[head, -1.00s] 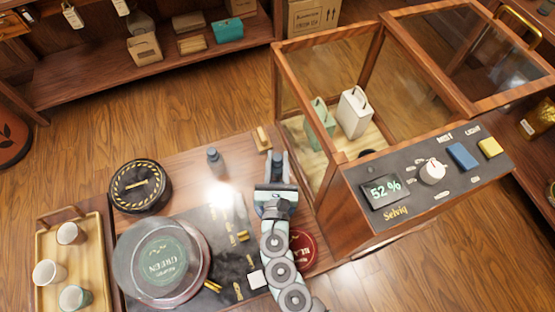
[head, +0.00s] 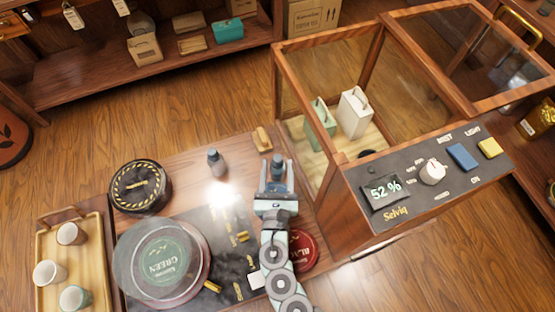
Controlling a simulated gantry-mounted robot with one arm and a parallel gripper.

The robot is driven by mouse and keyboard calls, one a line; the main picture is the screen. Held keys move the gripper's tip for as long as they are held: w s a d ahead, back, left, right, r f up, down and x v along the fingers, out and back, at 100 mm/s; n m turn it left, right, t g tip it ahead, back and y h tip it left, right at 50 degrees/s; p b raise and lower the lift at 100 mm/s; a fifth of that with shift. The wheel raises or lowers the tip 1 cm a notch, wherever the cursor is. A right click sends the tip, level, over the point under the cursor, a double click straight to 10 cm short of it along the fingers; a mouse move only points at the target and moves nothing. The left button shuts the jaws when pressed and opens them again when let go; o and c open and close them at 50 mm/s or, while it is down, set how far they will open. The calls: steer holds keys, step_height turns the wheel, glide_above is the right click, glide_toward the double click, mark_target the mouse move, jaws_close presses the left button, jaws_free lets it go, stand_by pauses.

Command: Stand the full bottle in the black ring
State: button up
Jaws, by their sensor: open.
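One dark grey-blue bottle (head: 278,168) stands upright on the counter, beside the glass case. My gripper (head: 277,172) is open, with a finger on each side of this bottle. I cannot tell whether the fingers touch it. A second similar bottle (head: 216,163) stands upright to the left, away from my gripper. How full either bottle is cannot be seen. A small black ring-like piece (head: 367,154) shows at the front inside edge of the glass case, partly hidden by the control panel.
The wooden glass case (head: 326,166) holds a green tin (head: 320,130) and a white tin (head: 353,113). A wooden brush (head: 262,139) lies behind the bottles.

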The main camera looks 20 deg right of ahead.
steer(key=v, duration=0.9)
steer(key=shift+s, duration=0.3)
steer(key=shift+c, duration=0.3)
